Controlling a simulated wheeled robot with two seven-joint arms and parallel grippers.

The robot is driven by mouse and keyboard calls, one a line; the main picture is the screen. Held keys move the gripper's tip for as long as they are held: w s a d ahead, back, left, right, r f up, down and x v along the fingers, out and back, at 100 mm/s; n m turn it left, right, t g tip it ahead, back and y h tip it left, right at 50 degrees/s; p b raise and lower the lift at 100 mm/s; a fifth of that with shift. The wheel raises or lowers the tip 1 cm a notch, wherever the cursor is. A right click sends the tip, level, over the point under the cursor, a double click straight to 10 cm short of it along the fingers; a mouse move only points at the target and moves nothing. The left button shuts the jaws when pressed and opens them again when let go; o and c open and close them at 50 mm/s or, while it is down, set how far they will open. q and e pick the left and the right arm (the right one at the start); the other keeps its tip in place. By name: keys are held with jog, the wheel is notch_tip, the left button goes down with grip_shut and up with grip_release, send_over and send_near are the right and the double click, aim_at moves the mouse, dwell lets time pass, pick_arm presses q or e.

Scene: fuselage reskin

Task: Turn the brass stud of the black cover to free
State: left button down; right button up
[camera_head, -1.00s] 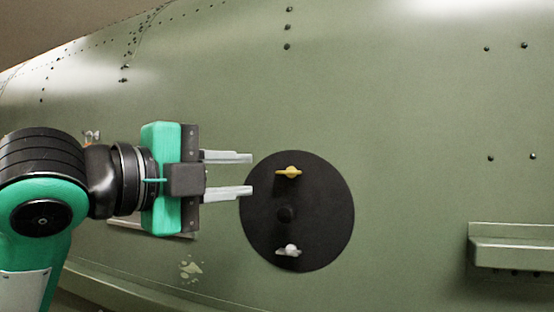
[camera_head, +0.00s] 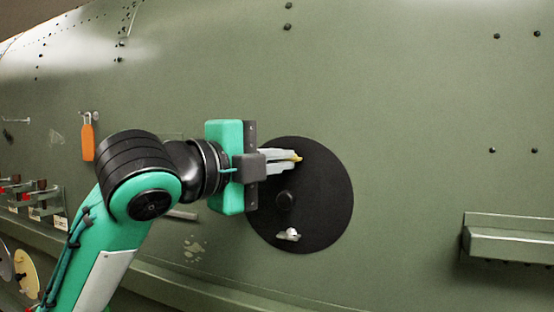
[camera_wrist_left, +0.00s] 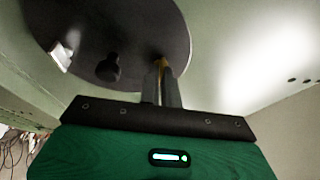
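The round black cover (camera_head: 325,205) lies against the green fuselage skin. Its brass stud (camera_head: 298,158) is near the top of the cover, mostly hidden by my left gripper's fingers. My left gripper (camera_head: 288,160) has its fingers close together around the brass stud. In the left wrist view the fingers (camera_wrist_left: 161,75) are nearly together, with the brass stud (camera_wrist_left: 161,62) showing between their tips. The cover (camera_wrist_left: 125,25) also fills the top of that view. A black knob (camera_head: 285,200) sits at the cover's middle and a silver stud (camera_head: 289,235) near its bottom. My right gripper is not in view.
A green ledge (camera_head: 510,240) juts out at the right. An orange-handled tool (camera_head: 88,140) hangs on the skin at the left, above a rack of red-handled items (camera_head: 30,195).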

pick_arm(q)
jog(key=shift+s+d+f+n+t+y+b, duration=0.15)
jog(key=shift+n+t+y+b, duration=0.85)
jog(key=shift+n+b, duration=2.3)
jog(key=shift+d+f+n+t+y+b, duration=0.3)
jog(key=shift+n+t+b, duration=1.7)
jog(key=shift+n, duration=2.15)
jog(key=shift+s+f+n+t+y+b, duration=0.1)
jog(key=shift+n+t+y+b, duration=0.75)
jog(key=shift+n+b, duration=2.65)
jog(key=shift+w+r+n+t, duration=0.15)
jog(key=shift+n+t, duration=0.1)
jog(key=shift+n, duration=0.2)
jog(key=c, duration=1.6)
grip_release()
